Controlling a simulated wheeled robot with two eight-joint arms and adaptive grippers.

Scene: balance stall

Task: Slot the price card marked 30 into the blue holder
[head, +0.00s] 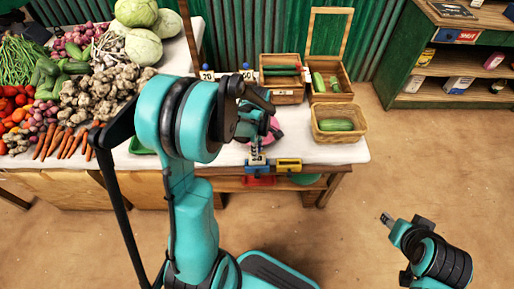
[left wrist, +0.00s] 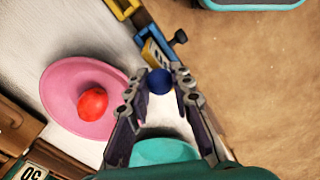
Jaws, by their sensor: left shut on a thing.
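The price card (head: 257,157) is white with dark marks and has a dark blue round knob (left wrist: 159,81). My left gripper (left wrist: 160,76) is shut on this knob; in the head view the gripper (head: 262,138) is partly covered by my own arm. The blue holder (head: 256,169) sits at the table's front edge, and it also shows in the left wrist view (left wrist: 148,38). The card is upright right at the holder; I cannot tell whether its lower edge is in the slot. My right gripper (head: 406,222) is over the floor at lower right, open and empty.
A yellow holder (head: 289,164) is right beside the blue one. A pink plate (left wrist: 60,112) with a red tomato (left wrist: 92,102) lies close to the gripper. Crates (head: 284,97) and a basket (head: 337,138) stand at the right; vegetables fill the left.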

